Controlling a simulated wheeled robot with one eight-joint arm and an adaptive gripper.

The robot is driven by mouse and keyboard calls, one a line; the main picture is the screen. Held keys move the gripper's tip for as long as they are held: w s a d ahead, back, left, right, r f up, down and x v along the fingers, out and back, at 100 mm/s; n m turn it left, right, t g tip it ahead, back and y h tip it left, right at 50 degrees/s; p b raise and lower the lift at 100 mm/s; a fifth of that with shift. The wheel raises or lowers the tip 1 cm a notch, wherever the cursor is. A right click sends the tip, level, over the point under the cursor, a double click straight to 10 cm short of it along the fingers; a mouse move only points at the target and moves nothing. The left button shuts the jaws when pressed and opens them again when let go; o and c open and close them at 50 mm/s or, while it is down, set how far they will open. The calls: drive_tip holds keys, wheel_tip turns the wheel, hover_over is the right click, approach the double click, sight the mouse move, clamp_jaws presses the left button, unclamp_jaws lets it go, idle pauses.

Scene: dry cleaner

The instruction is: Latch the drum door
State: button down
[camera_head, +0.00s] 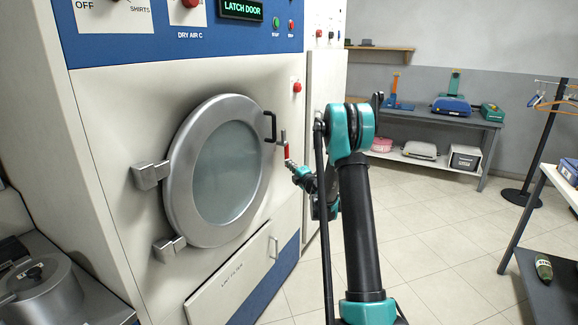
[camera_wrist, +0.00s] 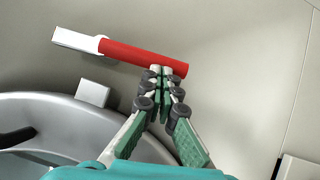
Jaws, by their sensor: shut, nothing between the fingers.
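The drum door (camera_head: 178,170), a round grey metal ring with a glass pane, sits against the machine's front and looks closed. A black handle (camera_head: 272,125) is on its right edge. The latch lever (camera_head: 286,152) with a red grip is just right of the door rim. In the wrist view, the red grip (camera_wrist: 140,55) extends right from a pale metal piece (camera_wrist: 75,40). My gripper (camera_head: 293,166) is shut and empty. Its fingertips (camera_wrist: 161,78) are at the grip's free end; I cannot tell whether they touch. The door rim (camera_wrist: 60,110) lies left below them.
The display (camera_head: 241,9) above reads "LATCH DOOR". A red button (camera_head: 297,87) is above the latch. The lint filter panel (camera_head: 240,268) is below the door. A workbench (camera_head: 440,118) stands at the back. Tiled floor (camera_head: 420,230) to the right is clear.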

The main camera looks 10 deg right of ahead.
drive_tip(key=shift+w+d+n, duration=0.15)
drive_tip(key=shift+n, duration=0.15)
drive_tip(key=w+d+r+n+y, duration=0.1)
drive_tip(key=w+d+n+y, duration=0.1)
drive_tip(key=n+y, duration=0.2)
drive_tip(key=w+d+r+n+g+y, duration=0.1)
drive_tip(key=w+r+n+y, duration=0.1)
drive_tip(key=n, duration=0.8)
drive_tip(key=w+d+r+n+g+y, duration=0.1)
drive_tip(key=w+d+n+y, duration=0.1)
drive_tip(key=w+n+y, duration=0.2)
drive_tip(key=shift+d+r+n+y, duration=0.3)
drive_tip(key=shift+r+n+y, duration=0.1)
drive_tip(key=shift+n+y, duration=0.95)
drive_tip(key=shift+r, duration=0.1)
drive_tip(key=a+f+v, duration=0.1)
drive_tip(key=f+v, duration=0.1)
drive_tip(key=v, duration=1.1)
drive_tip(key=shift+w, duration=0.4)
